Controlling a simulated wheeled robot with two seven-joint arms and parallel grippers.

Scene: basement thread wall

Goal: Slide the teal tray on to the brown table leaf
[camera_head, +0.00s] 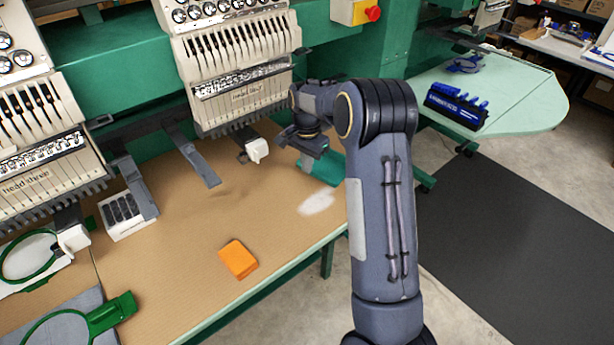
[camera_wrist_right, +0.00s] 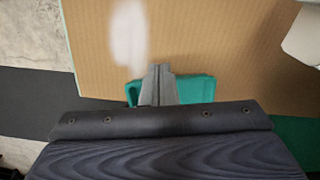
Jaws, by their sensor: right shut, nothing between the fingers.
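The teal tray (camera_head: 325,167) lies at the right end of the brown table leaf (camera_head: 185,215), partly hidden behind my right arm. In the right wrist view the tray (camera_wrist_right: 197,88) shows on both sides of my finger tips, its lower part hidden by the gripper body. My right gripper (camera_head: 312,150) is shut and empty, right at the tray; its fingers (camera_wrist_right: 158,72) reach over the tray's edge towards the brown surface. I cannot tell whether they touch the tray. My left gripper is not in view.
An orange block (camera_head: 238,260) and a pale patch (camera_head: 316,201) lie on the brown surface. Embroidery heads (camera_head: 235,60) overhang the back. A white clip-like part (camera_head: 257,149) hangs close to my gripper. A green hoop (camera_head: 100,318) is at front left. A side table (camera_head: 520,95) stands right.

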